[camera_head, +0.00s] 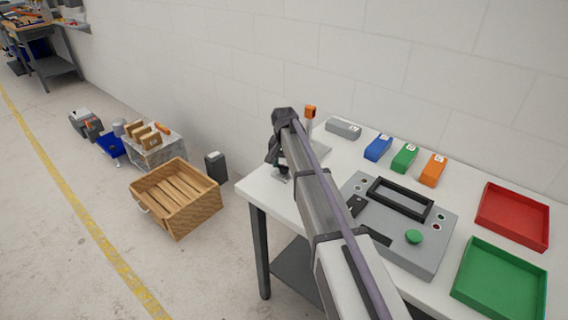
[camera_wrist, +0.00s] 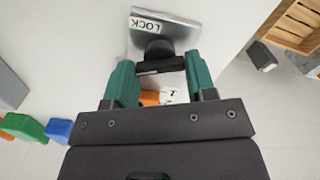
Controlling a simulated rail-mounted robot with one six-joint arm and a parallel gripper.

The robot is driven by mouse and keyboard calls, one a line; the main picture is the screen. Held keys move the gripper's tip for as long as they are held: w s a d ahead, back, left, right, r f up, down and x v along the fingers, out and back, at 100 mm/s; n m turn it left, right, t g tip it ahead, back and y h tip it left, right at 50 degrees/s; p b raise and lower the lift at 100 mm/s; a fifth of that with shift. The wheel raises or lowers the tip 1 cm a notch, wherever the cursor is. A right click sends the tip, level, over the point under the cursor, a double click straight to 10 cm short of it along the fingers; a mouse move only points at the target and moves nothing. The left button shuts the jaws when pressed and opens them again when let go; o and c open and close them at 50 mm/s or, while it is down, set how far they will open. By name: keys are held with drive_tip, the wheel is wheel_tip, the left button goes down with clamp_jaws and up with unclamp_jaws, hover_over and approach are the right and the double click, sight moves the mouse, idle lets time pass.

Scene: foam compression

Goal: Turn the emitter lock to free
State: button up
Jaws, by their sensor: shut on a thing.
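In the wrist view, the emitter lock is a grey plate (camera_wrist: 181,38) with a white LOCK label (camera_wrist: 146,24) and a black knob (camera_wrist: 160,50) with a dark crossbar. My gripper (camera_wrist: 159,66) has its green fingers either side of the crossbar and is shut on it. An orange part (camera_wrist: 149,98) with a white label shows between the fingers; its label is too small to read fully. In the head view, an orange-topped post (camera_head: 310,112) stands behind my arm, which hides most of the lock and my gripper.
On the table are a grey control box (camera_head: 444,250) with a green button (camera_head: 413,237), blue (camera_head: 378,147), green (camera_head: 404,158) and orange (camera_head: 433,170) blocks, a grey block (camera_head: 343,128), and red (camera_head: 513,215) and green (camera_head: 500,282) trays. A wooden crate (camera_head: 190,215) stands on the floor.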

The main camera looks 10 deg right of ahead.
drive_tip(key=n, duration=1.3)
idle(0.5)
drive_tip(key=o, duration=0.9)
drive_tip(key=shift+o, duration=0.2)
wheel_tip(320, 180, up, 11)
drive_tip(key=p, duration=1)
drive_tip(key=shift+f+p, duration=0.15)
drive_tip(key=shift+p, duration=0.25)
